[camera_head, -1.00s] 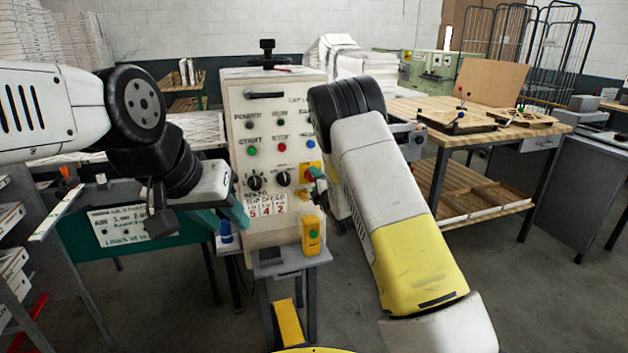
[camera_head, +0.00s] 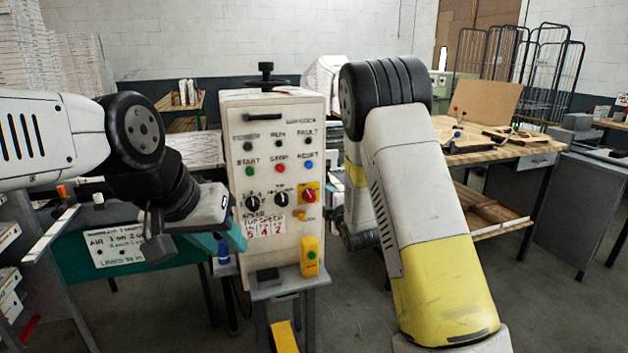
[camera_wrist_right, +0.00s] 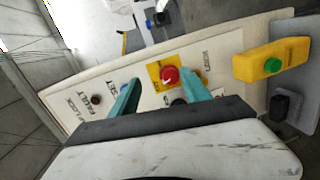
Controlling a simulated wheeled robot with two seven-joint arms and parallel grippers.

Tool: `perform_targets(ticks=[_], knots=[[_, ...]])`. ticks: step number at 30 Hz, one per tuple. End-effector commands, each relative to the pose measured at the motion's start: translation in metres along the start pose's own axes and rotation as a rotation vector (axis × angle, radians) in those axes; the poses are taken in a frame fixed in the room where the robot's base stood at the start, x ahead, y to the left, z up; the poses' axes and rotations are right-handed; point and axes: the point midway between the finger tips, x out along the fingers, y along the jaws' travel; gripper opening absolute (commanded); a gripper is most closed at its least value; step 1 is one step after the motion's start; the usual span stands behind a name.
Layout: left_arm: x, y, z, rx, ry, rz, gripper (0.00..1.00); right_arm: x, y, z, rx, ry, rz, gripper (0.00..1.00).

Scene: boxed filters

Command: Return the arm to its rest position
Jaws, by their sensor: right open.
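My right arm (camera_head: 415,200) stands bent in the right half of the head view, its upper part in front of the work table. Its gripper is mostly hidden there. In the right wrist view my right gripper (camera_wrist_right: 160,78) is open, with two teal fingers apart and nothing between them. Beyond them is the red knob (camera_wrist_right: 169,75) on its yellow plate, which also shows uncovered in the head view (camera_head: 308,193). My left gripper (camera_head: 226,238) hangs left of the cream control panel (camera_head: 275,130); its finger gap is unclear.
The panel stands on a grey stand (camera_head: 290,288) with a yellow box with a green button (camera_head: 309,257) at its lower right. A wooden work table (camera_head: 470,145) stands behind my right arm. A green bench (camera_head: 140,262) lies behind my left gripper.

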Motion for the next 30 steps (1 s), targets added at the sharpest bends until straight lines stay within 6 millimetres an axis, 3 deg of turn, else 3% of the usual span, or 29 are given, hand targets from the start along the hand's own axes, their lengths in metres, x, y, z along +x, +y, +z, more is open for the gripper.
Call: perform_targets(ticks=[1,8,15,24,30], knots=[[0.0,0.0,0.0,0.0,0.0,0.0,0.36,-0.01,0.018,0.011,0.099,-0.031,-0.025,0.56],[0.0,0.0,0.0,0.0,0.0,0.0,0.36,-0.074,0.059,0.036,0.565,-0.149,-0.199,0.56],[0.0,0.0,0.0,0.0,0.0,0.0,0.36,-0.172,0.086,0.036,0.992,-0.272,-0.366,0.56],[0.0,0.0,0.0,0.0,0.0,0.0,0.36,-0.322,0.088,0.013,1.411,-0.487,-0.545,0.56],[0.0,0.0,0.0,0.0,0.0,0.0,0.36,-0.397,0.074,-0.001,1.567,-0.636,-0.607,0.56]])
